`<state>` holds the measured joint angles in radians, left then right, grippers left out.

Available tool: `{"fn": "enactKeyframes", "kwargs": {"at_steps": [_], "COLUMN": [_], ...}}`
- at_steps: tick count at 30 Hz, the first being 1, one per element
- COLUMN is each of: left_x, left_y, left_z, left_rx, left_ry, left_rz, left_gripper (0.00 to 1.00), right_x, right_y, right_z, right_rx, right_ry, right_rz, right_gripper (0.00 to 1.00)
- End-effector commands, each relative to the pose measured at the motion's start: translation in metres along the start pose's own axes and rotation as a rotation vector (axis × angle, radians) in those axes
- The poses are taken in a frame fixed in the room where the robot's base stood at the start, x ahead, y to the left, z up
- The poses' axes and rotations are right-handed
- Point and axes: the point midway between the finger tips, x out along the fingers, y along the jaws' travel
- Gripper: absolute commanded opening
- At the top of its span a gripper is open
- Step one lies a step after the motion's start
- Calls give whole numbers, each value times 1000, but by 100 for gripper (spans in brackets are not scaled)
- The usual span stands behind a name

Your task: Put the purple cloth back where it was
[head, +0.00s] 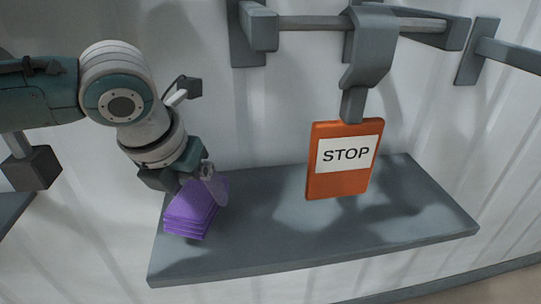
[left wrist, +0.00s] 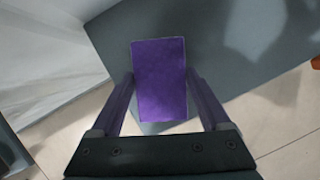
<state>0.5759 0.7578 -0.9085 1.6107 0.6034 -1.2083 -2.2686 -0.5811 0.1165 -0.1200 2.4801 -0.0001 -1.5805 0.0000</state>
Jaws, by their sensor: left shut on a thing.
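The purple cloth (head: 192,212) is a folded stack at the left end of the grey shelf (head: 290,236) in the head view. My left gripper (head: 212,184) comes down over it from the upper left and is shut on it. In the left wrist view the cloth (left wrist: 160,80) lies between the two fingers of my left gripper (left wrist: 160,98), with the grey shelf around and behind it. I cannot tell whether the cloth rests on the shelf or is just above it. My right gripper is not in view.
An orange STOP sign (head: 343,160) hangs from a grey hook (head: 368,50) over the middle of the shelf. A grey rail (head: 310,23) runs along the top. The shelf's front and right are clear. A white ribbed wall (head: 270,110) stands behind.

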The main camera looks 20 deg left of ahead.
Motion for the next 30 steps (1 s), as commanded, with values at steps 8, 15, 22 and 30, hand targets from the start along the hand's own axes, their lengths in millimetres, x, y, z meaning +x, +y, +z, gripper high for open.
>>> {"fn": "enactKeyframes", "kwargs": {"at_steps": [8, 15, 22, 30], "left_x": [34, 36, 37, 37], "left_y": [0, 0, 0, 0], "left_z": [-15, -16, -16, -16], "left_rx": [-1, 1, 0, 0], "left_ry": [3, 1, 1, 1], "left_rz": [0, 0, 0, 0], "left_gripper": [28, 28, 93, 100], "right_x": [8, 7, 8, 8], "right_y": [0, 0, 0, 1], "right_z": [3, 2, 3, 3], "right_rx": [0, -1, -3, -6], "right_ry": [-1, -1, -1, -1], "right_rz": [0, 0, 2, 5], "right_gripper": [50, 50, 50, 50]}}
